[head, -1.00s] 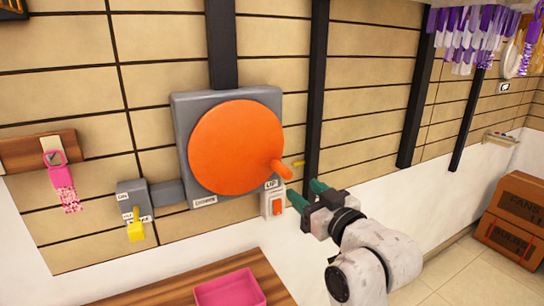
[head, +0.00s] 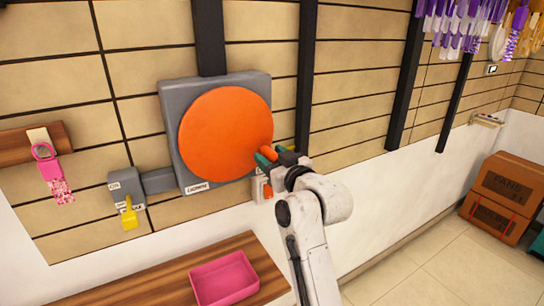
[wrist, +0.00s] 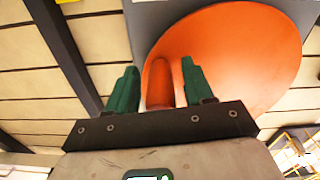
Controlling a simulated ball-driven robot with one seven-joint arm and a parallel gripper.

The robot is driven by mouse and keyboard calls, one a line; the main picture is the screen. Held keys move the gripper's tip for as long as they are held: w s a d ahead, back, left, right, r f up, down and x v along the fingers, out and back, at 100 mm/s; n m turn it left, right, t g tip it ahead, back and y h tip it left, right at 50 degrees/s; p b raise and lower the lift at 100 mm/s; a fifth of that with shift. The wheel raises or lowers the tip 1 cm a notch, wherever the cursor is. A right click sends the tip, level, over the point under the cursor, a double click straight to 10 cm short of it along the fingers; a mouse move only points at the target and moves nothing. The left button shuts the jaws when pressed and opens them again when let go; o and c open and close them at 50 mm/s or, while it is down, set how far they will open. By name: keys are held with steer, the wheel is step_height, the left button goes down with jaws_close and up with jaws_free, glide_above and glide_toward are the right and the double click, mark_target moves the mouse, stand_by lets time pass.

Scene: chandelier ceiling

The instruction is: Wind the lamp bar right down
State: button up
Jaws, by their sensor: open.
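A large orange crank disc (head: 222,133) is mounted on a grey wall box (head: 168,110). Its orange handle (head: 267,152) sticks out at the disc's lower right. My gripper (head: 267,157) is open at the handle. In the wrist view the handle (wrist: 159,82) stands between my two green fingers, with a gap visible at each side. A label that seems to read DOWN (head: 197,188) is at the box's lower left. The UP label is hidden behind my gripper. I cannot make out the lamp bar for certain.
A switch box (head: 124,184) with a yellow lever (head: 129,216) is left of the crank. A pink tray (head: 224,279) rests on a wooden bench (head: 150,288) below. Purple hanging fringes (head: 455,25) are upper right. Cardboard boxes (head: 507,188) stand at the right.

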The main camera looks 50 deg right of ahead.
jaws_close()
stand_by(0.4)
